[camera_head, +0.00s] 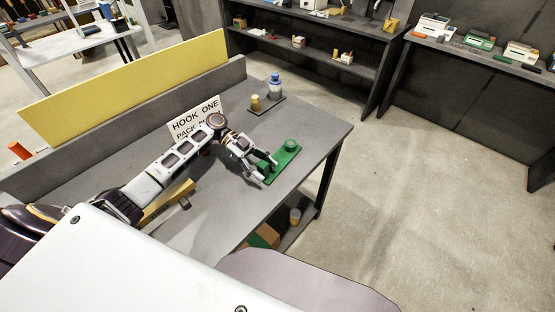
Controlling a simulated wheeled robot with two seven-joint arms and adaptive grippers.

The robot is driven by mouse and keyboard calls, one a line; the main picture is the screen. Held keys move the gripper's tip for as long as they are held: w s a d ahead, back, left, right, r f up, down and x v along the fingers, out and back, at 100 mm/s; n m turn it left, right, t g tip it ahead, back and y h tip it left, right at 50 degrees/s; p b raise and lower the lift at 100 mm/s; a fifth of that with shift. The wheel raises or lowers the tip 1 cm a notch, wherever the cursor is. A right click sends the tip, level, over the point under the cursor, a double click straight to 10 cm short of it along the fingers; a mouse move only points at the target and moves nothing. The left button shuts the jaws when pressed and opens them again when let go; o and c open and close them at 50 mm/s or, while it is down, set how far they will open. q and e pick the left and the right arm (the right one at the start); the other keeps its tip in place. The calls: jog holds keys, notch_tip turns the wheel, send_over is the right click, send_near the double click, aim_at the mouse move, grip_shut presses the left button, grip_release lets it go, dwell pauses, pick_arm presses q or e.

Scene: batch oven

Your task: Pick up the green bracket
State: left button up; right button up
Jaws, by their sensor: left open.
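The green bracket (284,161) lies on the grey table (318,138) near its right edge, with a flat base and a raised round part at its far end. My left gripper (265,172) is open at the bracket's left side. Its fingers overlap the near left part of the bracket and hide some of it. I cannot tell whether the fingers touch it. My right gripper is not in view.
A sign (196,117) stands behind my left arm. A small tray (267,104) at the table's back holds a blue-capped bottle (275,86) and a yellowish container (255,103). A yellow panel (130,75) rises along the back. A yellow item (165,201) lies beside my arm.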

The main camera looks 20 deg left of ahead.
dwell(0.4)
pick_arm(q)
jog(key=c, duration=1)
grip_shut()
jog(key=shift+r, duration=0.2)
jog(key=shift+r+b, duration=0.8)
jog(key=shift+r, duration=4.05)
jog(key=shift+f, duration=0.1)
